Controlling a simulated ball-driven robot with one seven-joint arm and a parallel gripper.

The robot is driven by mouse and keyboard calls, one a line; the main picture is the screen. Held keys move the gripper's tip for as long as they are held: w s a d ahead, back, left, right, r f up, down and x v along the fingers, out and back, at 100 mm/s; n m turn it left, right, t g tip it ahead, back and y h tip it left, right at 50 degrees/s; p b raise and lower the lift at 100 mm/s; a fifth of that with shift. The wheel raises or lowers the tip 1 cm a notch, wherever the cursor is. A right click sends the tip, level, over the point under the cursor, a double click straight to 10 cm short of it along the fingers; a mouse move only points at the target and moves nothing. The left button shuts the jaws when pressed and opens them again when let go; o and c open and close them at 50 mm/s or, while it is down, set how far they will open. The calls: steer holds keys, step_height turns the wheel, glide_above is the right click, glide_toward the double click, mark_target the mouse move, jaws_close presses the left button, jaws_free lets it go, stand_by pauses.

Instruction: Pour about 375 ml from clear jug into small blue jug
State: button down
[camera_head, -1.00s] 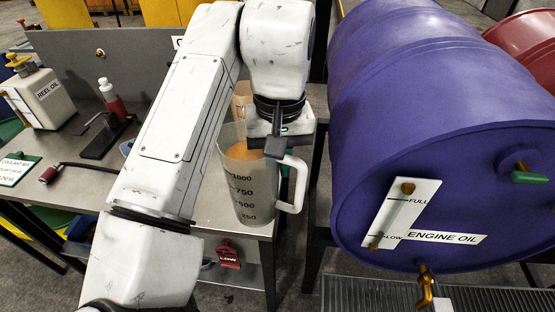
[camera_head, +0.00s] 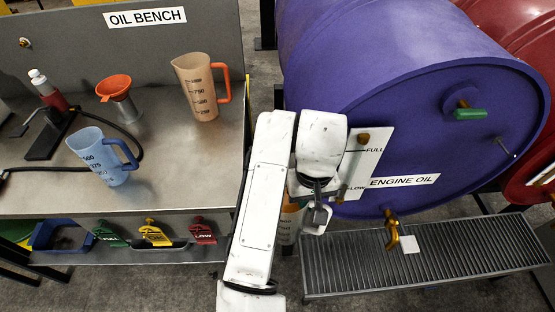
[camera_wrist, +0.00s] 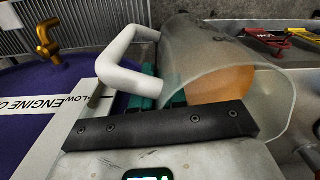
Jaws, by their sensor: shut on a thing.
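The clear jug (camera_wrist: 205,50) fills the middle of the wrist view, with orange liquid (camera_wrist: 222,88) inside and a white handle (camera_wrist: 118,72). My gripper (camera_wrist: 172,92) is shut on that handle. In the head view, my gripper (camera_head: 318,190) is in front of the purple drum, right of the bench. My arm hides most of the clear jug (camera_head: 285,230) there; its tilt is hard to tell. The small blue jug (camera_head: 103,160) stands upright on the bench at left, its handle to the right, well apart from my gripper. Its contents cannot be made out.
An orange-tinted jug (camera_head: 197,95) and a funnel (camera_head: 122,103) stand on the bench (camera_head: 185,165). A bottle (camera_head: 45,88) is at its left. The purple engine oil drum (camera_head: 400,90) with a brass tap (camera_head: 391,230) is at right, above a grated tray (camera_head: 450,262).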

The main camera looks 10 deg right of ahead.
steer(key=s+d+f, duration=0.1)
steer(key=d+f, duration=0.4)
steer(key=f, duration=0.2)
steer(key=s+d+f+m, duration=0.1)
steer(key=d+f, duration=0.3)
steer(key=f, duration=0.3)
steer(key=shift+s+d, duration=0.25)
steer(key=shift+d, duration=0.15)
